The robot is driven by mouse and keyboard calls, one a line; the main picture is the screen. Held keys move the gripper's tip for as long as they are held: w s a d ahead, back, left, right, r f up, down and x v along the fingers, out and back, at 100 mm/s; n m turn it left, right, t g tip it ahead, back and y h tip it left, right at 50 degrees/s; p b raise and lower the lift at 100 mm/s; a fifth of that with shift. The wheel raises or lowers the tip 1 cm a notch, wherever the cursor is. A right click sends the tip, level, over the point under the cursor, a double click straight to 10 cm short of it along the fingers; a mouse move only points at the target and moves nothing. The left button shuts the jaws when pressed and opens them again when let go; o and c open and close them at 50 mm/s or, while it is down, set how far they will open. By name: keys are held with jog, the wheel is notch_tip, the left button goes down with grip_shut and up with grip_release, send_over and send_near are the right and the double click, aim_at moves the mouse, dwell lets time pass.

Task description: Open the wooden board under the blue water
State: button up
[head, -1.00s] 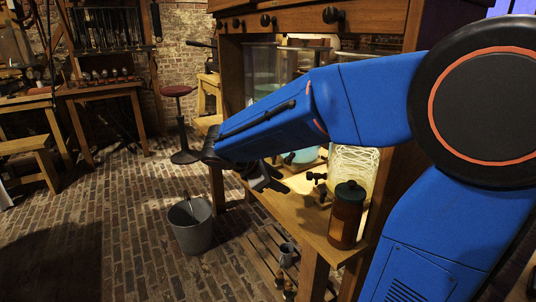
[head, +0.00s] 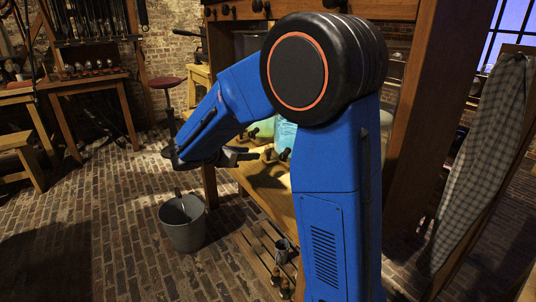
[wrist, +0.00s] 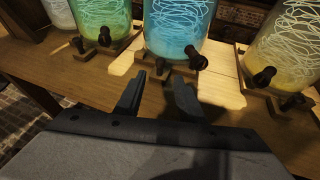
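The jar of blue water (wrist: 178,28) stands at the shelf's front in the wrist view, with pale coiled wire inside. A small wooden board (wrist: 150,64) lies under it, with dark knobs (wrist: 197,62) at its front edge. In the head view the blue jar (head: 285,136) is partly hidden behind my arm. My gripper (wrist: 158,98) is open and empty, its two dark fingers pointing toward the board, just short of it. In the head view my gripper (head: 234,157) is at the bench's front edge. No opening in the board shows.
A green jar (wrist: 104,16) stands left of the blue one and a yellow jar (wrist: 283,40) right, each on a similar board with knobs. A grey bucket (head: 183,224) stands on the brick floor. Bare bench wood (wrist: 75,75) lies in front of the jars.

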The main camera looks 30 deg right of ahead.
aim_at(267, 153)
jog(key=x, duration=1.2)
jog(key=shift+d+f, duration=0.1)
jog(key=shift+d, duration=0.1)
grip_shut()
